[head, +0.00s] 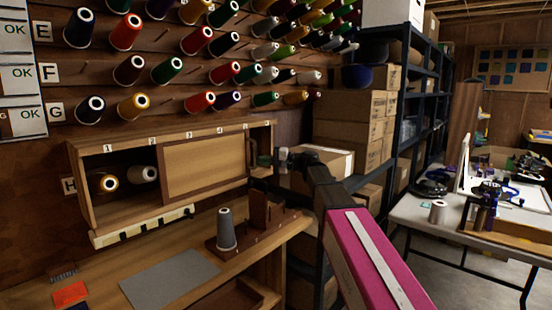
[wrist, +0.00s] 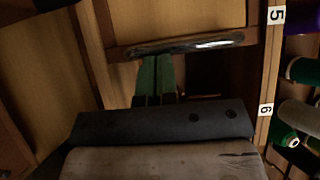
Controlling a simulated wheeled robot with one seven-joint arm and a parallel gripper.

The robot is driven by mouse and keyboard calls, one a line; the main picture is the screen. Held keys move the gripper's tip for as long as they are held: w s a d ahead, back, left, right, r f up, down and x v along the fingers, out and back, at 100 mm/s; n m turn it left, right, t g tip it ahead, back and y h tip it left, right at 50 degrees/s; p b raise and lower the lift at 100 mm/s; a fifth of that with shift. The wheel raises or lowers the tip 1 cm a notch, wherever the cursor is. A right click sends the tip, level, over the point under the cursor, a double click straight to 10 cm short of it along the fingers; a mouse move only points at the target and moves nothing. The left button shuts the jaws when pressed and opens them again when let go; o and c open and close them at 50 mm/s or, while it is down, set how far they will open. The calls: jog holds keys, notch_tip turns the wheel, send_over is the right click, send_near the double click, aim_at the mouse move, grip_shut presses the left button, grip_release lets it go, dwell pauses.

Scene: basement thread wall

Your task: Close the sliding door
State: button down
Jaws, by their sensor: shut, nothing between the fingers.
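The sliding door (head: 205,165) is a pale wood panel with a darker frame in a wall cabinet (head: 85,185). It covers the middle and right of the cabinet front, leaving the left part open and a narrow dark gap at the right end. Its handle (head: 252,152) is on the door's right edge. In the wrist view the handle (wrist: 188,43) is a dark, shiny bar. My gripper (head: 264,159) is shut and empty at that right end. Its green fingers (wrist: 153,62) lie together, tips at or just beside the handle; I cannot tell whether they touch.
Two spools (head: 143,174) lie in the open left part. Below, a wooden bench (head: 260,238) holds a grey cone (head: 226,230) on a stand. Threads on pegs cover the wall above. Shelves with cardboard boxes (head: 345,130) stand behind my arm; a white table (head: 415,210) stands right.

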jog(key=s+a, duration=0.1)
jog(key=s, duration=0.1)
jog(key=s+a, duration=0.2)
jog(key=shift+a, duration=0.1)
dwell(0.3)
